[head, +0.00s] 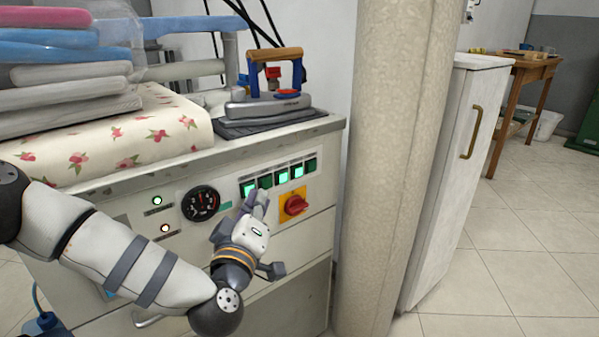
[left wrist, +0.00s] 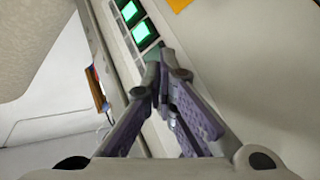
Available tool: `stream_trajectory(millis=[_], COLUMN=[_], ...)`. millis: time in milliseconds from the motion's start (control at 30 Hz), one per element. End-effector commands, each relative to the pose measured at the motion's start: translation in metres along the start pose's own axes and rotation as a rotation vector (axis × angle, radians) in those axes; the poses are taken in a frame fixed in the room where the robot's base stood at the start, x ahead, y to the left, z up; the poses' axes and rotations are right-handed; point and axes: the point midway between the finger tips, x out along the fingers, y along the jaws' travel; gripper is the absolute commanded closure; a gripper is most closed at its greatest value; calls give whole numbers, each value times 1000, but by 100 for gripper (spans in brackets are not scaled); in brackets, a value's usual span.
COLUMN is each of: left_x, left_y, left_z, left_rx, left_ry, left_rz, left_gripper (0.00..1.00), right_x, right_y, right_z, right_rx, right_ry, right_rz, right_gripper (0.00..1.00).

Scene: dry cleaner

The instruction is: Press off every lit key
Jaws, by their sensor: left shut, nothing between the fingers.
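A row of square keys sits on the front panel of the cabinet. In the head view the first key from the left (head: 248,188) glows green, the second (head: 265,181) looks dark, the third (head: 281,175) and fourth (head: 297,170) glow, and the fifth (head: 310,165) looks dark. In the left wrist view two lit keys (left wrist: 143,34) show beyond the fingers. My left gripper (head: 258,199) is shut and empty, its fingertips at the lower edge of the first two keys. It also shows in the left wrist view (left wrist: 162,75); contact cannot be told. My right gripper is not in view.
A red rotary switch (head: 295,205) on a yellow plate sits just right of my gripper. A gauge (head: 200,204) and two indicator lamps (head: 157,200) are to the left. An iron (head: 265,100) and folded linens (head: 110,140) lie on top. A pillar (head: 390,160) stands at right.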

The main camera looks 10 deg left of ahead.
Motion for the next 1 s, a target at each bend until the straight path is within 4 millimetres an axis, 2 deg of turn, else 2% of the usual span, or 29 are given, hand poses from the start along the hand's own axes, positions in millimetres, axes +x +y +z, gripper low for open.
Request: stream_trajectory(millis=[767, 1000], left_x=[-7, -25], left_y=[4, 20], left_z=[5, 17], left_rx=[0, 0], left_ry=[0, -2], left_rz=[0, 2], left_gripper=[100, 100], right_x=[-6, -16], right_y=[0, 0], right_z=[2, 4], right_rx=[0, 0], right_ry=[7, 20], right_rz=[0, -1], right_gripper=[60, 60])
